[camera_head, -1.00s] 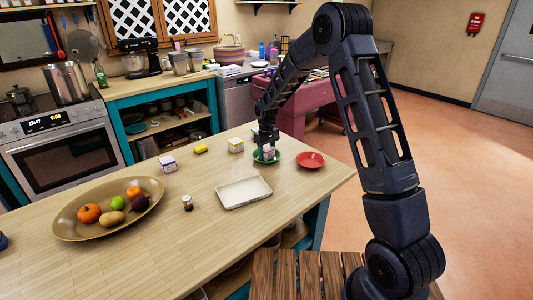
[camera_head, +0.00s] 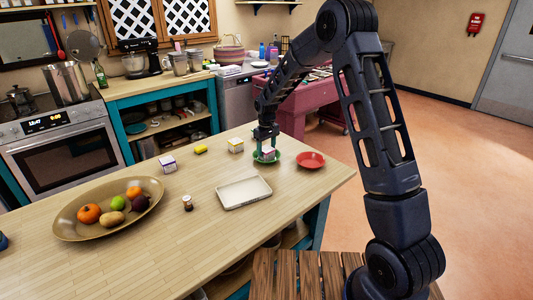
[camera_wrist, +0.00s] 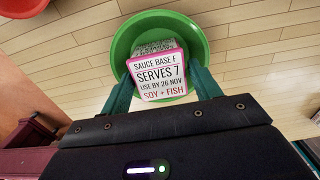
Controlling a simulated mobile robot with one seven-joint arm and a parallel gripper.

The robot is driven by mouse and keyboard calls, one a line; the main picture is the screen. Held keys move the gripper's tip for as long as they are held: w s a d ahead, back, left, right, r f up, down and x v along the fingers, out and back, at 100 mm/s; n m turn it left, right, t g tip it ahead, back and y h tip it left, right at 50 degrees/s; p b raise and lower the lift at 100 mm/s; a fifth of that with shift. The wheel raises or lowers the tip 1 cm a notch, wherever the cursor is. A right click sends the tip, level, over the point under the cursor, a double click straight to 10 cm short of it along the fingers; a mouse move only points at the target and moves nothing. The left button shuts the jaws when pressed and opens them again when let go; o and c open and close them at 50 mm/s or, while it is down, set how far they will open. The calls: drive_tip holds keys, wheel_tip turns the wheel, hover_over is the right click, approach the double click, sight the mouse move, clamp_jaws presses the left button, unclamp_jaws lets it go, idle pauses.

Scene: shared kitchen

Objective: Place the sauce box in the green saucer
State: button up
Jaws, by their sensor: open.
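The sauce box (camera_wrist: 157,75) is a small white box with a pink edge and a label reading "SAUCE BASE F". It sits in the green saucer (camera_wrist: 196,35) in the wrist view, and also shows in the head view (camera_head: 267,154). The green saucer's rim shows around the box in the head view (camera_head: 278,159). My gripper (camera_wrist: 161,84) is open, with one teal finger on each side of the box. In the head view my gripper (camera_head: 266,144) is just above the saucer. I cannot tell whether the fingers touch the box.
A red saucer (camera_head: 311,160) stands just right of the green one. A white tray (camera_head: 244,206) lies in front. Two more boxes (camera_head: 236,145) (camera_head: 168,163), a yellow item (camera_head: 201,149), a small jar (camera_head: 187,203) and a fruit bowl (camera_head: 67,230) are to the left.

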sight(267, 149)
wheel_tip(267, 149, up, 10)
drive_tip(key=shift+f, duration=0.15)
drive_tip(key=s+d+r+m+t, duration=0.1)
drive_tip(key=s+d+r, duration=0.4)
drive_tip(key=d, duration=0.2)
drive_tip(key=s+d+r+m, duration=0.2)
drive_tip(key=s+d+r, duration=0.2)
drive_tip(key=d+r, duration=0.3)
drive_tip(key=s+d+r+m+t, duration=0.1)
drive_tip(key=s+d+r, duration=0.35)
drive_tip(key=d, duration=0.35)
drive_tip(key=s+d+m+t, duration=0.1)
drive_tip(key=s+d+m, duration=0.1)
drive_tip(key=s+d, duration=0.4)
drive_tip(key=s+d+m+t, duration=0.1)
drive_tip(key=s+d+m, duration=0.2)
drive_tip(key=s, duration=1.4)
drive_tip(key=d, duration=0.4)
drive_tip(key=shift+d+f+t, duration=0.15)
drive_tip(key=shift+f+t, duration=0.05)
drive_tip(key=shift+t, duration=0.1)
